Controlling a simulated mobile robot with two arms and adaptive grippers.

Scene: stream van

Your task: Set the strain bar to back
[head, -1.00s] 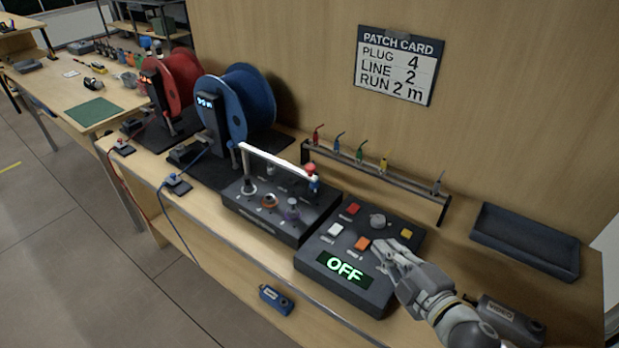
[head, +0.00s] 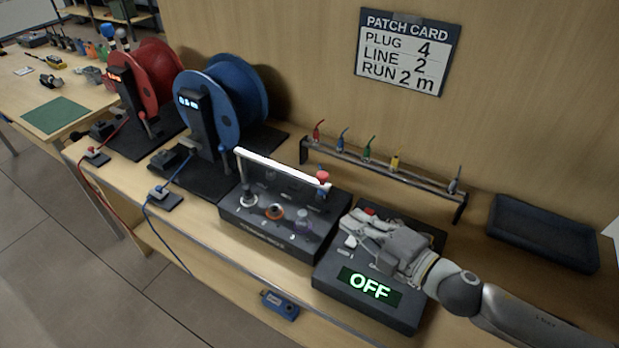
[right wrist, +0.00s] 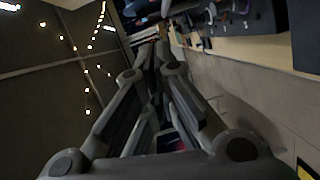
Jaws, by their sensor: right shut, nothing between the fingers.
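The strain bar is probably the white bar (head: 280,166) above the dark box (head: 277,242) in the middle of the bench. Its right end meets a red knob (head: 323,177). Sockets with a white, an orange and a purple-grey collar sit on that box. My right gripper (head: 349,232) is shut and empty, above the control box with the OFF display (head: 369,287), just right of the bar's knob end. It hides most of that box's buttons. The right wrist view shows its fingers (right wrist: 158,60) close together. My left gripper is out of view.
A blue reel (head: 243,95) and a red reel (head: 150,75) stand to the left. A rack (head: 385,172) with several coloured plugs is behind, below the patch card (head: 406,50). A dark empty tray (head: 543,232) lies at the right. A blue device (head: 280,305) is at the front.

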